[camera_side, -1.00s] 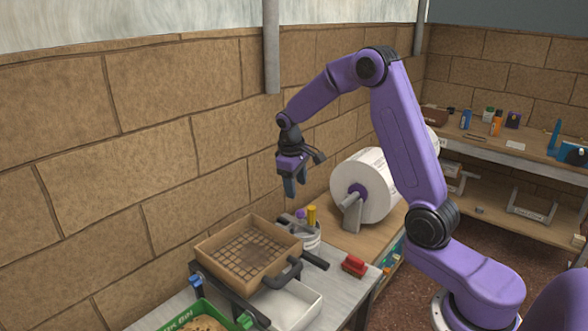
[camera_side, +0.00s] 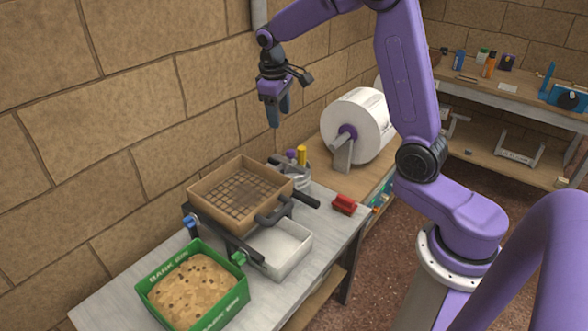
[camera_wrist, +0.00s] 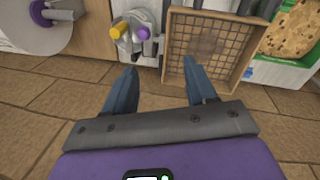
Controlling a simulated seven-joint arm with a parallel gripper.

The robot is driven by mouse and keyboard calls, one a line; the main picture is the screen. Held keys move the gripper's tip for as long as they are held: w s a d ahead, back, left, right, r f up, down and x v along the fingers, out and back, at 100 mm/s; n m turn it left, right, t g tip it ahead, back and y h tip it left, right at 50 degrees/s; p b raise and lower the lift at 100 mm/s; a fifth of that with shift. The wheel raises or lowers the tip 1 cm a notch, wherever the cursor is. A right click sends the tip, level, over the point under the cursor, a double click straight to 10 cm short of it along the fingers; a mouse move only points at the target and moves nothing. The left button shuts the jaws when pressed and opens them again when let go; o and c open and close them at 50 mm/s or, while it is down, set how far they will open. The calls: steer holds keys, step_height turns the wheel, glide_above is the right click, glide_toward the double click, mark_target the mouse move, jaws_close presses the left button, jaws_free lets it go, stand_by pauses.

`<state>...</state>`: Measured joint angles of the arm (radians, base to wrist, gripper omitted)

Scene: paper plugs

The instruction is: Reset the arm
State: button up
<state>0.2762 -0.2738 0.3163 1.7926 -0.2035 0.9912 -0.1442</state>
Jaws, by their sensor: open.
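My gripper (camera_side: 278,112) hangs fingers down above the bench, near the brick wall. It is left of the big white paper roll (camera_side: 362,124) and above and behind the wooden mesh-bottomed tray (camera_side: 262,208). In the wrist view its two blue fingers (camera_wrist: 160,82) are spread apart with nothing between them. My purple arm reaches across from the right, and its upper bend is cut off at the top of the side view.
A white tub (camera_side: 283,247), a green box of crumbly brown material (camera_side: 192,285) and a red item (camera_side: 344,204) are nearby. A cluttered shelf (camera_side: 510,95) is at back right.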

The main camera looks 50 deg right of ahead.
steer(key=s+a+r+n+y, duration=0.1)
steer(key=s+a+n, duration=0.4)
steer(key=s+a, duration=0.75)
steer(key=s+f+n+y, duration=0.1)
steer(key=s+n, duration=0.3)
steer(key=s, duration=1.7)
steer(key=shift+f+n, duration=0.4)
